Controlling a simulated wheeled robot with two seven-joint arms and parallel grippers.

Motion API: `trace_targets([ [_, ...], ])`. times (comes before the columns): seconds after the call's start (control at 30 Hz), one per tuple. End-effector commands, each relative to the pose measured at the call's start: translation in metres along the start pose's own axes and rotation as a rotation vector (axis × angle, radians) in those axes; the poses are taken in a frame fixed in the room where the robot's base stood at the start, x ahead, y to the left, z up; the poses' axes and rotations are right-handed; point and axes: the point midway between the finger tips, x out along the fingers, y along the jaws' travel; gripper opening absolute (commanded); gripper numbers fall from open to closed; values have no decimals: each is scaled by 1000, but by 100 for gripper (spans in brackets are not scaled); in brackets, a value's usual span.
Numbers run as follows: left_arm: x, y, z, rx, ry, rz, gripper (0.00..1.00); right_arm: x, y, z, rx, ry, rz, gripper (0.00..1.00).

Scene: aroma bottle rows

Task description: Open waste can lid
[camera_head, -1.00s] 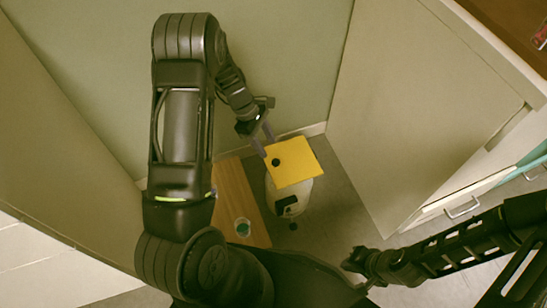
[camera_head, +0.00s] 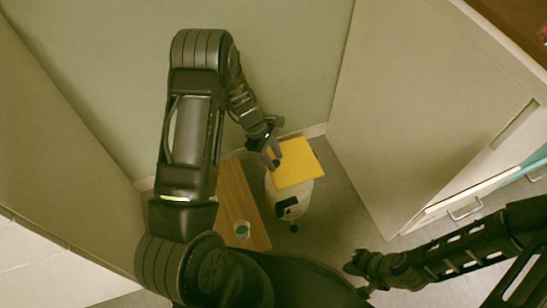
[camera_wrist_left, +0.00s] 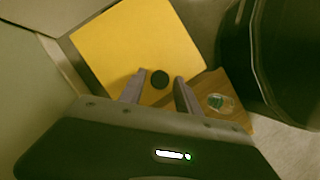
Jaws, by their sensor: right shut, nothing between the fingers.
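The waste can (camera_head: 295,204) is white with a dark patch on its front and stands on the floor. Its square yellow lid (camera_head: 300,165) lies on top and also fills much of the left wrist view (camera_wrist_left: 135,40). A round black knob (camera_wrist_left: 160,79) sits on the lid. My left gripper (camera_head: 272,160) is at the lid's left part, over the knob. In the left wrist view its two fingers (camera_wrist_left: 158,90) are apart, with the knob showing between their tips; contact is unclear. My right gripper (camera_head: 355,268) is shut and empty, low and away from the can.
A wooden surface (camera_head: 235,195) left of the can holds a small clear cup with something teal (camera_head: 242,229). A wall stands behind the can. A pale cabinet (camera_head: 420,110) stands to the right. A small dark object (camera_head: 293,229) lies before the can.

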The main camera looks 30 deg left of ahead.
Motion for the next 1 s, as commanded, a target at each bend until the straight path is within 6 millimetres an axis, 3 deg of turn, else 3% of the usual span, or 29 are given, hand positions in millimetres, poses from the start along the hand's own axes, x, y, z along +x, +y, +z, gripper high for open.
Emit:
trace_targets([
  [0.47, 0, 0, 0, 0, 0, 0, 0, 0, 0, 0, 0, -1, 0, 0],
  [1.0, 0, 0, 0, 0, 0, 0, 0, 0, 0, 0, 0, -1, 0, 0],
])
